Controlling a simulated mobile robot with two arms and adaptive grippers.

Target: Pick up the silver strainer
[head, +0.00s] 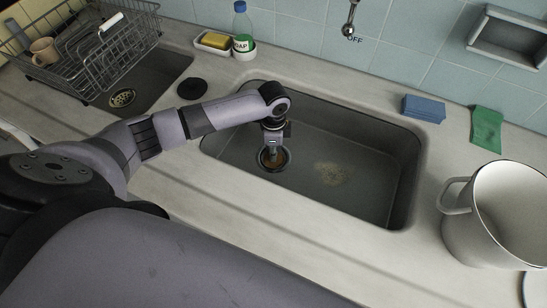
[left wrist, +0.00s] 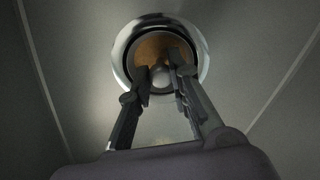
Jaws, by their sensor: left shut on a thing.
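The silver strainer (left wrist: 124,52) is a round, shiny-rimmed piece with a brownish inside and a grey knob at its middle. In the head view the strainer (head: 263,161) is at the drain of the large grey sink (head: 345,130), partly hidden by my gripper. My left gripper (left wrist: 161,72) reaches down into the sink from above, its two fingers shut on the strainer's knob. In the head view my left gripper (head: 273,150) is right over the drain. I cannot tell whether the strainer is raised from the drain. My right gripper is not in view.
A brown stain (head: 331,173) marks the sink floor. A large white pot (head: 482,225) stands right of the sink. A blue sponge (head: 424,108) and green cloth (head: 487,129) lie behind. A dish rack (head: 95,50), small sink and soap bottle (head: 242,30) are at the back left.

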